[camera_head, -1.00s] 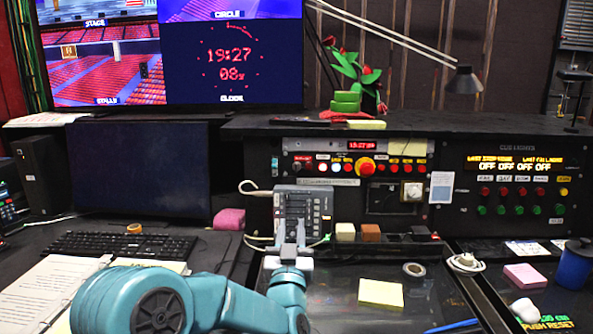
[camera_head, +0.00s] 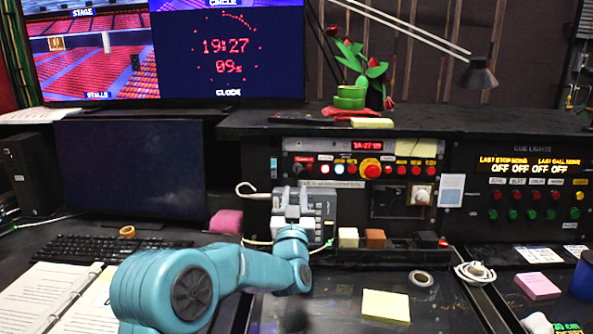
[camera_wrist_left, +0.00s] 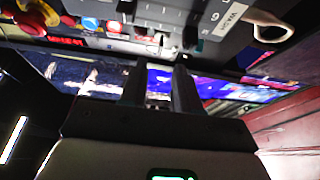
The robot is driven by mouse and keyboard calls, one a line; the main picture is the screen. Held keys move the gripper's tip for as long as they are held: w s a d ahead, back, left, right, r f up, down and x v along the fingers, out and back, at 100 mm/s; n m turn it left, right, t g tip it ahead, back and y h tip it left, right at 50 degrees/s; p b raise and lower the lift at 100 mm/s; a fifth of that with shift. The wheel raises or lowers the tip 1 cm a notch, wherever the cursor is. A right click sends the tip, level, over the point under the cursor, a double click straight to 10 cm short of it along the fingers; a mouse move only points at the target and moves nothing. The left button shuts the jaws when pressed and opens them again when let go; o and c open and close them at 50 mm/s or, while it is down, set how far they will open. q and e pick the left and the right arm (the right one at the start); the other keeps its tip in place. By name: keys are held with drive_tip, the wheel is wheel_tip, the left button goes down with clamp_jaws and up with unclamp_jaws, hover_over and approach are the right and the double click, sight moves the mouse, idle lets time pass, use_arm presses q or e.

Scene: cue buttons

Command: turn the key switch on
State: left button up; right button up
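A whitish knob on a pale square plate (camera_head: 421,195) sits on the console's middle panel, right of the big red button (camera_head: 370,168); it may be the key switch, but I cannot make out a key or its position. My left gripper (camera_head: 292,198) is in front of the grey keypad unit (camera_head: 325,206), to the left of that knob, and hides part of the unit. In the left wrist view its two dark fingers (camera_wrist_left: 161,72) stand apart with nothing between them. My right gripper does not show.
A cue lights panel (camera_head: 530,190) with red and green buttons is on the right. A yellow note pad (camera_head: 386,306) and a tape roll (camera_head: 421,278) lie on the desk. A lamp (camera_head: 478,75) hangs above.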

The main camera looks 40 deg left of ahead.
sight(297, 172)
use_arm(q)
drive_tip(key=p+x, duration=0.1)
drive_tip(key=x, duration=0.6)
drive_tip(key=shift+r+p, duration=0.1)
drive_tip(key=shift+p, duration=0.2)
clamp_jaws()
